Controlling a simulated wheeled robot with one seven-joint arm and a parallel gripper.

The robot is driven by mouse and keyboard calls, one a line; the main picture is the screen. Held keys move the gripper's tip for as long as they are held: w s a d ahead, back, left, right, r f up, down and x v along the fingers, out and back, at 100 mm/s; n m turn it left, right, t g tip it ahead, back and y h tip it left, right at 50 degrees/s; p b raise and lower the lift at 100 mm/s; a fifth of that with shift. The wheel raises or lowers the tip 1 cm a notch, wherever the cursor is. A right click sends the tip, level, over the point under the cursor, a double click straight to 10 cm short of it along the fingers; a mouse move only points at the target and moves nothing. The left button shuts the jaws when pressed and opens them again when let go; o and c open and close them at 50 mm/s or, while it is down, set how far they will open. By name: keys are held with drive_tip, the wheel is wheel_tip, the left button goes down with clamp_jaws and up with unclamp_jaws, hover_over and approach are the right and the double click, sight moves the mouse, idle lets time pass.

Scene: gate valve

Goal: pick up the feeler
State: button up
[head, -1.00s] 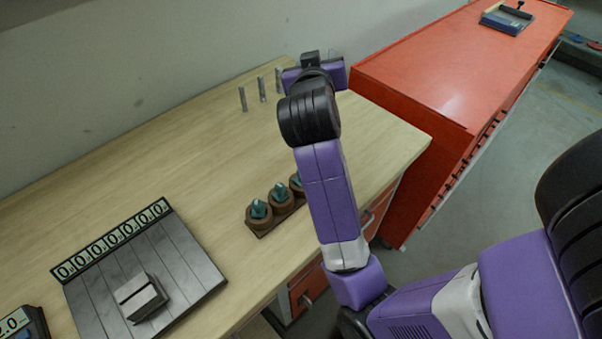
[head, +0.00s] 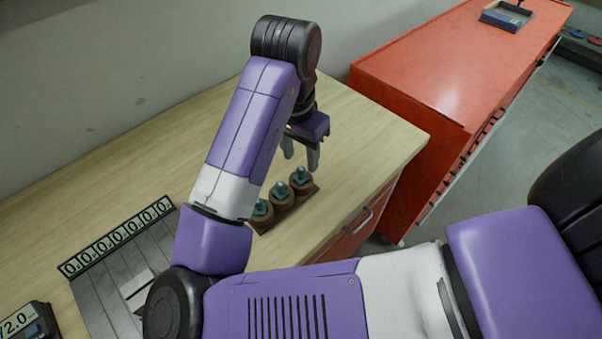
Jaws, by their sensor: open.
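No thing in view can be told for certain as the feeler. My gripper (head: 301,162) points down over the wooden table (head: 365,150), its two grey fingers apart with nothing seen between them. The fingertips are just behind a dark rack (head: 313,192) of round brown holders with teal tops. The far holder (head: 301,181) is closest to the fingertips; whether they touch is unclear. The near holder (head: 261,212) is partly hidden by my arm. The slim upright metal pieces at the back of the table are hidden behind my arm.
A dark grooved plate (head: 95,300) with a row of zero-digit tiles (head: 117,236) lies at the left. A display box (head: 28,322) is in the lower left corner. A red cabinet (head: 450,60) stands close by the table's right edge. The table's right part is clear.

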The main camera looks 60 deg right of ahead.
sight(301, 168)
drive_tip(key=shift+w+d+f+p, duration=0.1)
drive_tip(key=shift+d+f+p, duration=0.1)
drive_tip(key=shift+f, duration=0.8)
drive_tip(key=shift+d+f+p, duration=0.1)
drive_tip(key=shift+f+p, duration=0.1)
drive_tip(key=shift+f, duration=0.75)
drive_tip(key=shift+w+d+f+p, duration=0.1)
drive_tip(key=shift+f+p, duration=0.1)
drive_tip(key=shift+f, duration=0.8)
drive_tip(key=shift+c, duration=0.3)
drive_tip(key=shift+s, duration=0.1)
clamp_jaws()
